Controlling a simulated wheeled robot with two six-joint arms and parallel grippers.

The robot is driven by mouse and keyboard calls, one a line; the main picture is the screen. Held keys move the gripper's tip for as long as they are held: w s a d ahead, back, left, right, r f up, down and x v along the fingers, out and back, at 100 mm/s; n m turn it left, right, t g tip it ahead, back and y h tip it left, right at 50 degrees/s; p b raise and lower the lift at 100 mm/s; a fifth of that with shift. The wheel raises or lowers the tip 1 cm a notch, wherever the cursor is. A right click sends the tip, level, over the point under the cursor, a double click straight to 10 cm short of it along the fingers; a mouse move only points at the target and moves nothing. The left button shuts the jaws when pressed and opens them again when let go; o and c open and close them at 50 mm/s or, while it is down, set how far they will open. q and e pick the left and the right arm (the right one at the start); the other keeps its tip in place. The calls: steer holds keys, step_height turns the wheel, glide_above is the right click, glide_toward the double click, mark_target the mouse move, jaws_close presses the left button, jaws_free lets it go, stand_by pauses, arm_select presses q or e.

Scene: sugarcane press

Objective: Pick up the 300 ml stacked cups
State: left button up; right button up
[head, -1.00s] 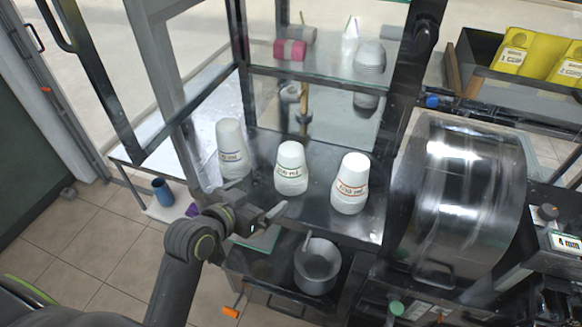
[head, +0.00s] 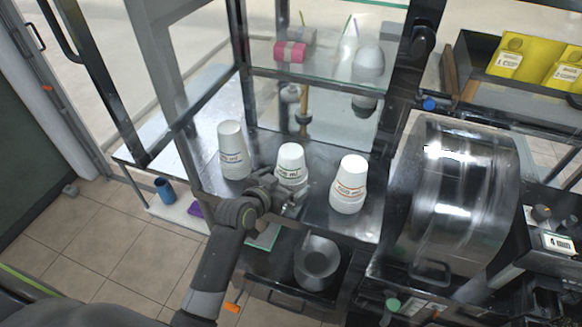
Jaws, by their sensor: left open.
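Three upside-down stacks of white paper cups stand in a row on the steel shelf (head: 320,212). Each has a label band, too small to read surely: the left stack (head: 234,150), the middle stack (head: 291,160) and the right stack (head: 349,184). I cannot tell for certain which is the 300 ml one. My left gripper (head: 286,193) is open at the near, lower side of the middle stack and hides its base. Whether the fingers touch the cups cannot be told. My right gripper is not in view.
A glass shelf (head: 330,75) above holds a pink package (head: 290,51) and a white cup stack (head: 368,62). Dark frame posts flank the cups. A large steel drum (head: 465,205) stands to the right. A metal funnel (head: 318,258) sits below the shelf's front.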

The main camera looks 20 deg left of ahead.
mark_target(289, 179)
arm_select(q)
steer(key=shift+x, duration=1.55)
steer(key=shift+s, duration=0.1)
steer(key=c, duration=1)
